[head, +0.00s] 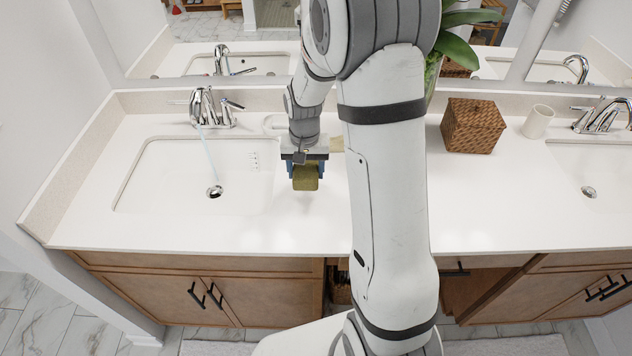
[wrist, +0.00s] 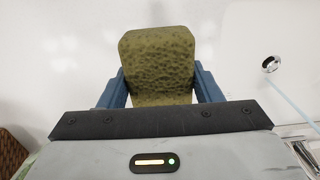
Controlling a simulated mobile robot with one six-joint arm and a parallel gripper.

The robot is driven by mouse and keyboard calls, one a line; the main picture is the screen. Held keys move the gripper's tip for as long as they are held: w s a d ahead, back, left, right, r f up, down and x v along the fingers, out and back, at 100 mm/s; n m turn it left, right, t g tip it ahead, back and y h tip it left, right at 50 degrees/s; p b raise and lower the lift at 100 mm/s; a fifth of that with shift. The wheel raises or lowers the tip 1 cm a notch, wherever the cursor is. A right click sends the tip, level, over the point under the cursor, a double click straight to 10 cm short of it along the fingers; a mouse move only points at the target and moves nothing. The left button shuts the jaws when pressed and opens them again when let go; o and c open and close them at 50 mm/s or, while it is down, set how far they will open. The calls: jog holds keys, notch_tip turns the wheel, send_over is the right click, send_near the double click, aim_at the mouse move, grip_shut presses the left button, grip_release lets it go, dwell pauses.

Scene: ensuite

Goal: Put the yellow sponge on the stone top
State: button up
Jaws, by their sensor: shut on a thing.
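The yellow sponge (head: 305,177) looks olive-yellow and porous. It is between the blue fingers of my gripper (head: 305,168), which is shut on it. In the wrist view the sponge (wrist: 158,62) is held between both fingers of my gripper (wrist: 160,88), one on each side. The white stone top (head: 300,225) runs under the gripper, to the right of the left basin. The sponge is over or on the stone top; I cannot tell whether it touches.
The left basin (head: 150,185) with its chrome tap (head: 205,108) is left of the gripper. A woven box (head: 472,126) and a white cup (head: 538,121) stand at the right, before the right basin (head: 600,165). A plant (head: 455,50) stands behind my arm. The front of the top is clear.

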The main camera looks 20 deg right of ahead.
aim_at(306, 167)
jog(key=shift+f+p, duration=0.5)
jog(key=shift+f, duration=2.8)
jog(key=shift+f, duration=0.25)
jog(key=o, duration=0.9)
jog(key=shift+r, duration=0.1)
notch_tip(306, 167, up, 12)
jog(key=shift+b, duration=0.8)
jog(key=s+r+n+t, duration=0.1)
jog(key=s+r, duration=0.3)
jog(key=s, duration=0.3)
jog(key=s+r+n+t, duration=0.1)
jog(key=s+r, duration=0.3)
jog(key=s, duration=0.3)
jog(key=s+a+r+n+t, duration=0.1)
jog(key=s+r, duration=0.3)
jog(key=s, duration=0.3)
jog(key=shift+s+r+n, duration=0.3)
jog(key=shift+r+n, duration=0.1)
